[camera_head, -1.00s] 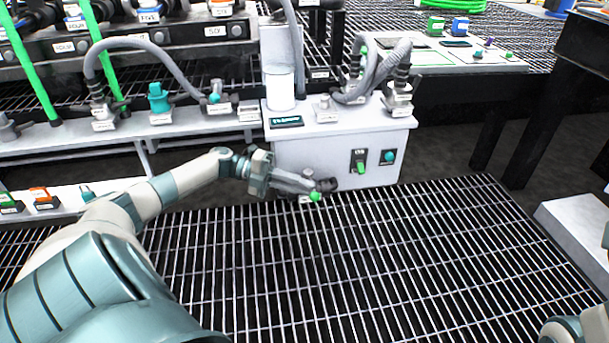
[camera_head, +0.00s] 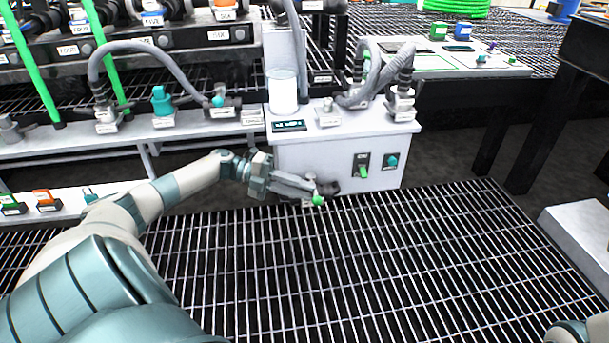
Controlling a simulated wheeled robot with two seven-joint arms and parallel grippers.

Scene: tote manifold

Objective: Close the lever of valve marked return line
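My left gripper (camera_head: 316,190) is at the lower front of a white cabinet (camera_head: 330,160), low over the floor grating. A dark fitting with a green tip (camera_head: 318,201) and a small pale label is at its fingertips. I cannot tell whether the fingers hold it or are open beside it. No label readable as return line shows, so I cannot tell which valve carries that mark. A green lever (camera_head: 363,172) and a teal knob (camera_head: 391,161) sit on the cabinet front, right of the gripper. My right gripper is not in view; only part of my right arm shows at lower right.
Grey hoses (camera_head: 150,48) and fittings with labels too small to read, including a teal one (camera_head: 161,101), line the shelf at left. A white cylinder (camera_head: 284,92) stands on the cabinet. Open floor grating (camera_head: 330,270) lies in front. A black frame stands at right.

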